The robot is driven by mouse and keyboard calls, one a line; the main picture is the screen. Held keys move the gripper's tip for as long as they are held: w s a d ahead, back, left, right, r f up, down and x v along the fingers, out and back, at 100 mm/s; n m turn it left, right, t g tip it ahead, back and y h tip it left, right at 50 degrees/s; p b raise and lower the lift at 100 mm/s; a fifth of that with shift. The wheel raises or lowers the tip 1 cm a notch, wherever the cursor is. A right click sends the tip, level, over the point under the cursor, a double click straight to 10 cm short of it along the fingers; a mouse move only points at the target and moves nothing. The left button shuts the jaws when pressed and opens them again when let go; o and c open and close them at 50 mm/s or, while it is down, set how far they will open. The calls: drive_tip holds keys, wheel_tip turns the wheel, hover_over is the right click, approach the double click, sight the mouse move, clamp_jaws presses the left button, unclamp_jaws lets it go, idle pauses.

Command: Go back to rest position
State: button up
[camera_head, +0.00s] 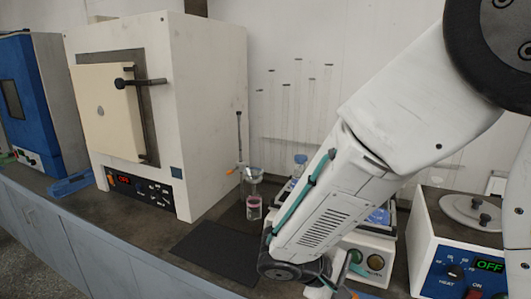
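My white arm reaches down from the upper right, across the right half of the head view. Its lower end, with a dark round joint, is low over the bench, in front of a white device (377,262). Teal parts show along the arm and near its end. My gripper is at most partly in view by the bottom edge, and its fingertips cannot be made out. Whether it holds anything cannot be seen.
A white furnace (209,110) and a blue oven (47,105) stand at left. A glass vessel with pink contents (254,207) stands near a black mat (213,250). A blue-and-white hotplate unit reading OFF (468,265) is close at right. The bench's front left is clear.

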drive_tip(key=s+d+r+m+y, duration=0.4)
drive_tip(key=s+r+y, duration=0.1)
drive_tip(key=s+r, duration=0.2)
drive_tip(key=s+d+r+m+y, duration=0.3)
drive_tip(key=s+r+m+y, duration=0.1)
drive_tip(key=s+r, duration=0.4)
drive_tip(key=shift+s+d+r+y, duration=0.2)
drive_tip(key=shift+s+d+y, duration=0.2)
drive_tip(key=shift+s+y, duration=0.35)
drive_tip(key=shift+s, duration=0.1)
idle(0.7)
